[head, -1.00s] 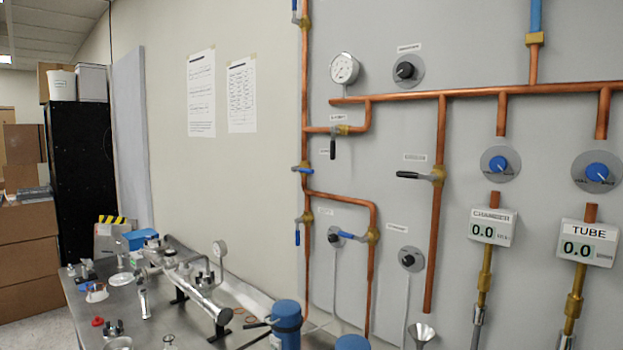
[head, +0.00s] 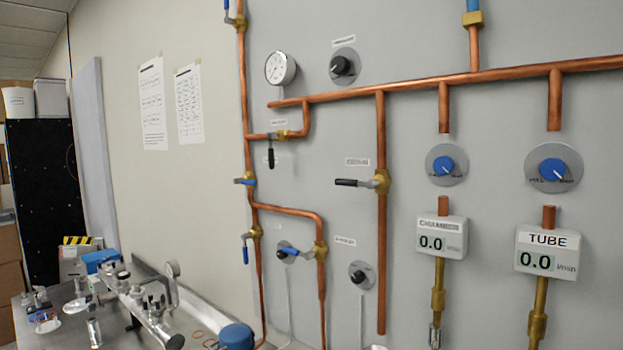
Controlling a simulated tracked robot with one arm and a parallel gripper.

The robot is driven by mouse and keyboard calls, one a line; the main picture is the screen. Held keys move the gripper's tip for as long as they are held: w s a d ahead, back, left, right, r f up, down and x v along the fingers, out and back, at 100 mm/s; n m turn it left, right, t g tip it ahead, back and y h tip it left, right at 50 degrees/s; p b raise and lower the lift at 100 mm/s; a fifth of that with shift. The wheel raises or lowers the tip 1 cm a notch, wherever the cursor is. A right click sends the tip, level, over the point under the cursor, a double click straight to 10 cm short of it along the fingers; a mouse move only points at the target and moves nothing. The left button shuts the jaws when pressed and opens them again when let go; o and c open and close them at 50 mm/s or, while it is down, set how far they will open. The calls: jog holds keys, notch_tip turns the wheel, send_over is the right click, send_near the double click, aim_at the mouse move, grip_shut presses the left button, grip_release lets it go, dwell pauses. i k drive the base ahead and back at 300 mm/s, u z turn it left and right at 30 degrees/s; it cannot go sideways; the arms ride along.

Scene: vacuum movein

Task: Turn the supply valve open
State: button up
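Several lever valves sit on the copper pipes of the grey wall panel; their small labels are too blurred to tell which is the supply valve. A black-lever valve (head: 378,182) on the middle vertical pipe has its lever sideways, across the pipe. Another black-lever valve (head: 271,155) on the upper short branch has its lever hanging down. Blue-lever valves show on the left pipe: one at the top (head: 236,19), a middle one (head: 246,182) with its lever sideways, and a lower one (head: 246,247) with its lever down. A further blue-lever valve (head: 318,250) is on the bent pipe. My gripper is not in view.
A gauge (head: 280,68), black knobs (head: 344,67) and blue knobs (head: 446,166) are on the panel. The chamber display (head: 441,237) and tube display (head: 547,252) both read 0.0. A metal bench (head: 66,322) with vacuum parts stands lower left.

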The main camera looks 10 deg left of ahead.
aim_at(239, 180)
jog(key=z, duration=0.2)
jog(key=i, duration=1.35)
jog(key=u, duration=0.5)
